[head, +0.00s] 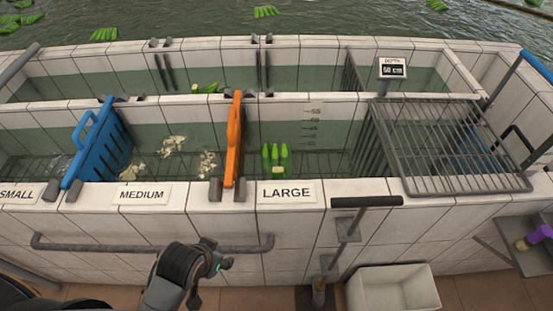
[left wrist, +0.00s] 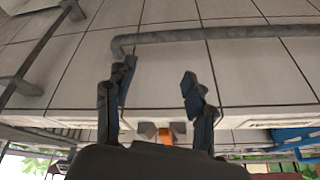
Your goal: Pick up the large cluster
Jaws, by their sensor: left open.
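The large cluster (head: 275,158), a bunch of green bananas, stands in the water of the trough section behind the LARGE label (head: 287,192). My left gripper (head: 214,264) is in front of the tiled wall, below the rim and to the left of the cluster. In the left wrist view the gripper (left wrist: 160,76) is open, with nothing between its fingers and the tiles and grey rail beyond. The cluster is not visible in the left wrist view. My right gripper is not in view.
An orange divider (head: 234,140) stands left of the cluster, and a blue divider (head: 98,143) farther left. A wire rack (head: 450,145) covers the trough to the right. A grey rail (head: 130,247) runs along the wall. A white bin (head: 393,290) stands on the floor.

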